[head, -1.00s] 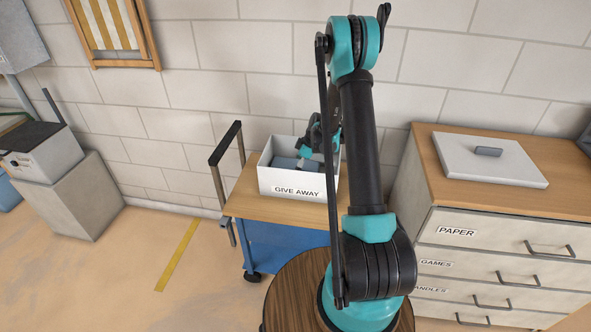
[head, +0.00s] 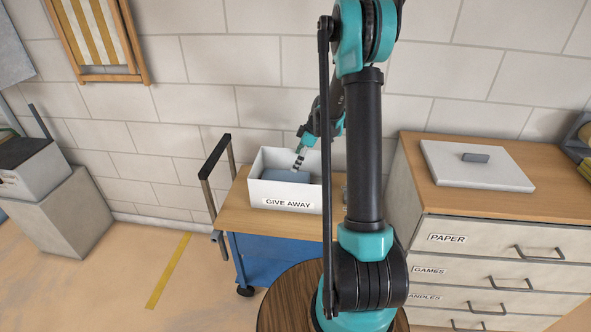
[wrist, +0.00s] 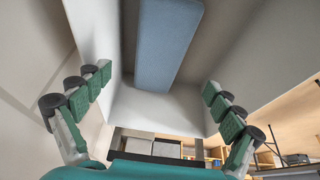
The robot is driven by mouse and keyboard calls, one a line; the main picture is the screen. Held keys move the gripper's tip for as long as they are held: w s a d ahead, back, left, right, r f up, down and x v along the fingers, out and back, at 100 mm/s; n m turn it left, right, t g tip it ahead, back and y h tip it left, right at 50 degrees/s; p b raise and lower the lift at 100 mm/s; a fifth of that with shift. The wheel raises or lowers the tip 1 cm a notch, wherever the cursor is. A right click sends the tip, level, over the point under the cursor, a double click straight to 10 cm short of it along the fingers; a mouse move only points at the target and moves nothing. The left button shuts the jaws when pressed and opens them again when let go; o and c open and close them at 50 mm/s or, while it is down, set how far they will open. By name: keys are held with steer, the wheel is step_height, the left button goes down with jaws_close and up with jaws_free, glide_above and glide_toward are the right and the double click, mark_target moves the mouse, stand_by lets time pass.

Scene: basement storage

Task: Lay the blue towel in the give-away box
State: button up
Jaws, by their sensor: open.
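The blue towel (head: 284,176) lies inside the white box labelled GIVE AWAY (head: 289,204). In the wrist view the towel (wrist: 168,45) is a folded blue slab between the pale walls of the box (wrist: 158,108). My gripper (head: 299,160) is just above the box at its back right. In the wrist view my gripper (wrist: 157,96) has its fingers spread wide, with nothing between their tips. The towel is apart from the fingers. The box's front wall hides the towel's lower part in the head view.
The box stands on a blue cart with a wooden top (head: 239,214) and a dark handle (head: 215,155). A drawer cabinet (head: 497,230) with a grey lid (head: 476,167) on it is at the right. Bare floor (head: 120,270) lies at the left.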

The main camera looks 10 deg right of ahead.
steer(key=s+r+m+t+h, duration=0.1)
steer(key=s+r+m, duration=0.3)
steer(key=s, duration=0.4)
steer(key=s+r+m+h, duration=0.1)
steer(key=s+r+m, duration=0.25)
steer(key=s, duration=0.55)
steer(key=s+d+f+m+t+h, duration=0.1)
steer(key=s+m, duration=0.6)
steer(key=s, duration=0.9)
steer(key=shift+d+f+t+h, duration=0.35)
steer(key=shift+t+h, duration=0.05)
steer(key=shift+h, duration=0.2)
steer(key=shift+w, duration=0.1)
steer(key=shift+c, duration=0.6)
